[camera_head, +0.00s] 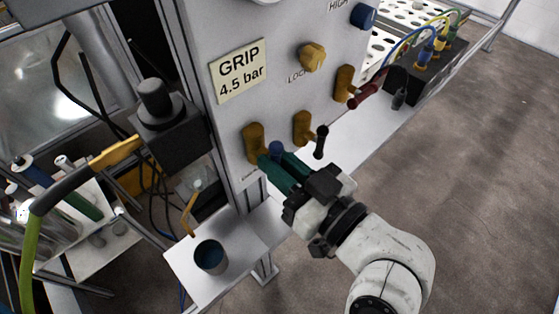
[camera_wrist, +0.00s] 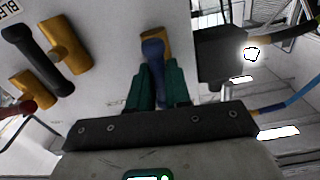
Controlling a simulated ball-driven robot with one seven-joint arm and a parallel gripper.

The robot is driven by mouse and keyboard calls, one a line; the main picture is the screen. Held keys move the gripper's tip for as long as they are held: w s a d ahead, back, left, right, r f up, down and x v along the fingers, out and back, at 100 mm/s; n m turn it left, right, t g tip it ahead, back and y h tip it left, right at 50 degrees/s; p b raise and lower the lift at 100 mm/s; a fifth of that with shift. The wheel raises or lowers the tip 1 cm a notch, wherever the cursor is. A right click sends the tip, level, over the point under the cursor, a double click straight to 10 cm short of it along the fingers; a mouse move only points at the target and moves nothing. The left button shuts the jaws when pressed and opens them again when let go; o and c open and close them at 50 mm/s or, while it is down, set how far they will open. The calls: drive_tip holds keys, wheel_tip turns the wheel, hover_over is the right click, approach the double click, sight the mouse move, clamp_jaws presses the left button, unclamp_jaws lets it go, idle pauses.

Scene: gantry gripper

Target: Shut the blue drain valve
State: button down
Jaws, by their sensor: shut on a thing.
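The blue drain valve has a brass body low on the left of the grey panel. In the wrist view the blue lever (camera_wrist: 153,58) runs from the brass body (camera_wrist: 156,38) down between the fingers. My gripper (camera_head: 280,168) is shut on the lever, and it also shows in the wrist view (camera_wrist: 156,80). The fingers hide part of the lever, and the label below the valve is mostly covered.
A black-handled valve (camera_head: 321,142) and a red-handled valve (camera_head: 366,95) sit to the right on the panel. A yellow knob (camera_head: 313,56) is above. A dark cup (camera_head: 210,257) stands on a white shelf below left. A black fitting with a cable (camera_head: 165,130) is left of the panel.

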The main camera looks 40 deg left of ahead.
drive_tip(key=shift+w+r, duration=0.1)
drive_tip(key=c, duration=1.2)
unclamp_jaws()
drive_tip(key=shift+a, duration=0.2)
drive_tip(key=o, duration=1)
drive_tip(key=shift+d, duration=0.1)
drive_tip(key=shift+o, duration=0.2)
drive_tip(key=shift+d, duration=0.1)
drive_tip(key=d+b, duration=0.3)
drive_tip(key=d, duration=0.7)
drive_tip(key=shift+s+d, duration=0.35)
drive_tip(key=shift+s, duration=0.1)
